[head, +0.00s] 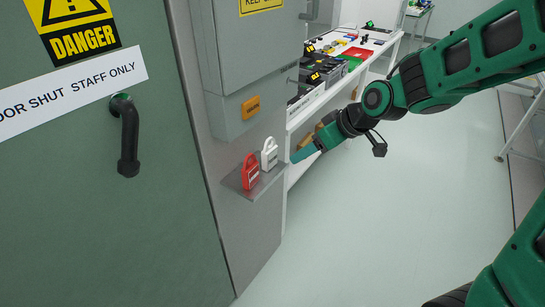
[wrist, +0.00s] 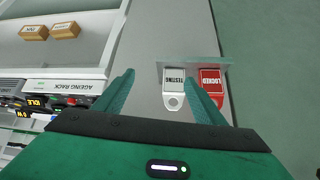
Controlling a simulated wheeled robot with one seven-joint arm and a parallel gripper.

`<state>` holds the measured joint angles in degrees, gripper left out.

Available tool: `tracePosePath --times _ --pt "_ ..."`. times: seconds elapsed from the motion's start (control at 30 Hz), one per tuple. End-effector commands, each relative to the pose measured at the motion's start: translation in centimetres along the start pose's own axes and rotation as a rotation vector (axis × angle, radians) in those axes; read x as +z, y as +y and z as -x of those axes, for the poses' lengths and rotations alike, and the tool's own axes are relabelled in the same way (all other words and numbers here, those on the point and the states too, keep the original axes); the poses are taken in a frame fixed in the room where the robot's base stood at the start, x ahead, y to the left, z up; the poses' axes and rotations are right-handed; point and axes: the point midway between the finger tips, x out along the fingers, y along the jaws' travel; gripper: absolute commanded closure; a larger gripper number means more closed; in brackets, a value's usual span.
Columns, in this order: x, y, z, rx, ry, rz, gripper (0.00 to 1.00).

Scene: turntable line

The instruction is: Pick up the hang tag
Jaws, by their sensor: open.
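Two hang tags stand on a small grey ledge (head: 262,183) on the cabinet side. The white tag (head: 269,154), marked TESTING, is nearer my gripper (head: 298,156); the red tag (head: 250,172), marked LOCKED, stands beside it, farther from my gripper. In the wrist view my gripper (wrist: 158,77) is open with nothing held. The white tag (wrist: 174,88) appears between the fingers, closer to the right finger. The red tag (wrist: 212,82) shows just right of that finger, which partly covers it. In the head view a gap remains between fingers and white tag.
A green door with a dark handle (head: 125,135) and a grey cabinet (head: 240,70) are at left. A white rack (head: 310,108) with devices stands behind my gripper; orange-brown blocks (wrist: 34,32) lie on its lower shelf.

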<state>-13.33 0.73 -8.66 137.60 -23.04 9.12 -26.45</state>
Motion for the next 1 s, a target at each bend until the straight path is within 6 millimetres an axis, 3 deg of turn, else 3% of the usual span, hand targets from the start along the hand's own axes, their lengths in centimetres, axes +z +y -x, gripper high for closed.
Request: tracePosePath --times 0.1,0.23,0.6,0.87,1.0 --pt "-2.9 -2.6 -2.5 -0.054 0.075 0.085 0.36" --pt "-4.4 -4.0 -3.7 -0.078 0.117 0.123 0.36" --pt "-5.1 -4.3 -8.1 -0.079 0.124 0.125 0.36" --pt "-5.3 -4.2 -9.5 -0.077 0.125 0.124 0.36" --pt "-5.6 -4.2 -11.2 -0.078 0.122 0.125 0.36"
